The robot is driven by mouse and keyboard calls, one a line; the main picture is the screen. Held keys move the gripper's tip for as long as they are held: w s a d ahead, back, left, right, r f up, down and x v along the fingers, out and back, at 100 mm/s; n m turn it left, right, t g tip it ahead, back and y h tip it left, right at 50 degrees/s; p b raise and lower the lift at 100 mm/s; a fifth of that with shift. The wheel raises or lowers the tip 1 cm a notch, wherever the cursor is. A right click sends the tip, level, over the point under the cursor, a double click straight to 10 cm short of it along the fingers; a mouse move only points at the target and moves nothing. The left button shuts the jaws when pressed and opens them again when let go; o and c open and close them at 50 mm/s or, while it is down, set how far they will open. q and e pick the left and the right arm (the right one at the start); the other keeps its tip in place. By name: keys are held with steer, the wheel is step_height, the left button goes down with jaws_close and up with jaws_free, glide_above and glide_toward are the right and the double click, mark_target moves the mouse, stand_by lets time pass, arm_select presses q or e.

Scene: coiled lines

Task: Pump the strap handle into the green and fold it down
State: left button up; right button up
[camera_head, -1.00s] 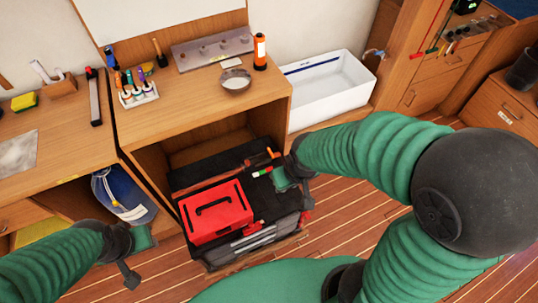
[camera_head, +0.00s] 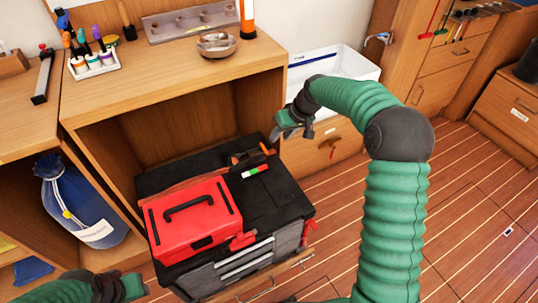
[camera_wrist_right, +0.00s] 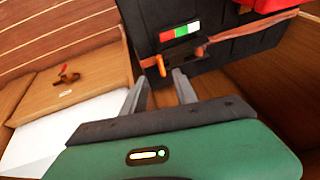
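The strap handle (camera_head: 267,149) has an orange grip and sits at the back right of the black toolbox (camera_head: 285,205). It also shows in the right wrist view (camera_wrist_right: 161,66), just beyond my fingertips. A red, green and white gauge strip (camera_head: 255,171) lies beside it; I cannot make out a pointer. The brown-orange strap (camera_head: 205,178) runs across the box behind the red case (camera_head: 180,238). My right gripper (camera_head: 292,132) is open and empty, apart from the handle, with its parted fingers (camera_wrist_right: 160,88) toward it. My left gripper (camera_head: 132,286) is at the bottom left, fingers unclear.
The toolbox stands at the front of an open wooden cabinet (camera_head: 95,100). A white basin (camera_head: 350,68) is behind my right gripper, above a drawer with a red lever (camera_head: 331,148). A blue bag (camera_head: 75,205) is at the left. The plank floor (camera_head: 480,220) at the right is clear.

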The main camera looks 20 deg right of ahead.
mark_target(267, 151)
steer(key=b+x, duration=0.3)
steer(key=x, duration=0.7)
steer(key=shift+w+d+f+b, duration=0.1)
steer(key=shift+f+b, duration=0.2)
steer(key=shift+f, duration=0.05)
steer(key=shift+w+a+f, duration=0.2)
steer(key=shift+w+f, duration=0.05)
steer(key=shift+f, duration=0.2)
steer(key=shift+r, duration=0.1)
steer(key=shift+c, duration=0.2)
jaws_close()
steer(key=shift+d, duration=0.1)
